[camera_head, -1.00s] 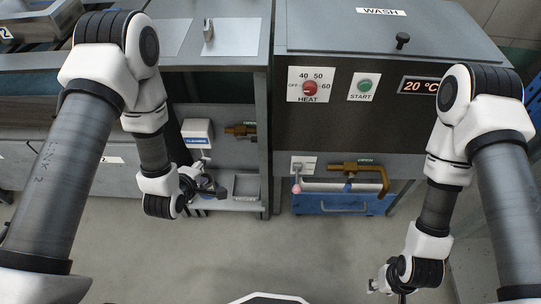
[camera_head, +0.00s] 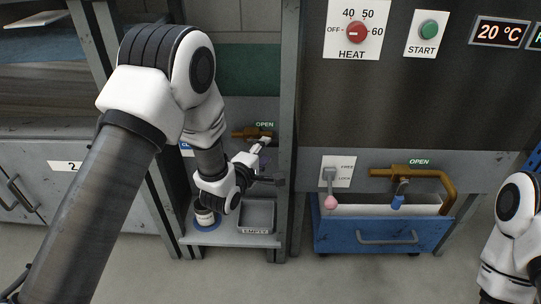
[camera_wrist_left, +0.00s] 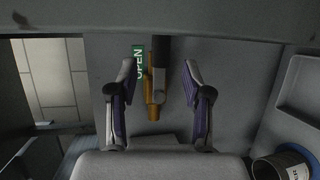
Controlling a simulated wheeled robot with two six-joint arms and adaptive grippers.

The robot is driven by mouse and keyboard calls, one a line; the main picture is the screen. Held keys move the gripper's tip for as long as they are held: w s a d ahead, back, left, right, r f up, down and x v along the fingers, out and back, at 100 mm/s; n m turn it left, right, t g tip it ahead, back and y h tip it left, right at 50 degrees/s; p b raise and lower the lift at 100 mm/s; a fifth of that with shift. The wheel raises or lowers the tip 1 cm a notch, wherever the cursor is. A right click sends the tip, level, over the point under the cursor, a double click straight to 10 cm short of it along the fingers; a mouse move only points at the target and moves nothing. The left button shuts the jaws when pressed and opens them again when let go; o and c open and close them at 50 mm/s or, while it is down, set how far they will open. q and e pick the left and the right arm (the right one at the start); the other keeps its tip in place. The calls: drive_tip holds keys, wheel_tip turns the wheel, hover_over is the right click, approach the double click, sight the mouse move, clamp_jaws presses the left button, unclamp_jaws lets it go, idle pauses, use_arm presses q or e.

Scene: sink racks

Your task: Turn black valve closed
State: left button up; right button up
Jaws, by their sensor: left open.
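The brass valve (camera_head: 252,133) is on the left cabinet's back panel beside a green OPEN label (camera_head: 265,125). It also shows in the left wrist view (camera_wrist_left: 155,112), with a dark handle (camera_wrist_left: 160,49) next to the green OPEN label (camera_wrist_left: 138,62). My left gripper (camera_head: 268,164) is just in front of and below the valve in the head view. In the left wrist view its open fingers (camera_wrist_left: 159,72) stand on either side of the handle, with visible gaps. My right arm shows at the right edge of the head view; its gripper is out of frame.
A grey tray marked EMPTY (camera_head: 257,216) and a small round container (camera_head: 205,218) sit on the shelf below. A cabinet post (camera_head: 288,130) stands right of the valve. Another brass pipe with a blue handle (camera_head: 397,201) is above a blue drawer (camera_head: 386,237). A pink-tipped lever (camera_head: 330,200) hangs nearby.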

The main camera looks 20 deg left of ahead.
sight(271, 145)
use_arm(q)
drive_tip(key=x, duration=0.1)
drive_tip(key=b+x, duration=0.1)
drive_tip(key=x, duration=0.1)
drive_tip(key=shift+w+f, duration=0.1)
drive_tip(key=shift+f, duration=0.2)
drive_tip(key=shift+w, duration=0.45)
drive_tip(key=shift+r, duration=0.1)
drive_tip(key=shift+c, duration=0.3)
clamp_jaws()
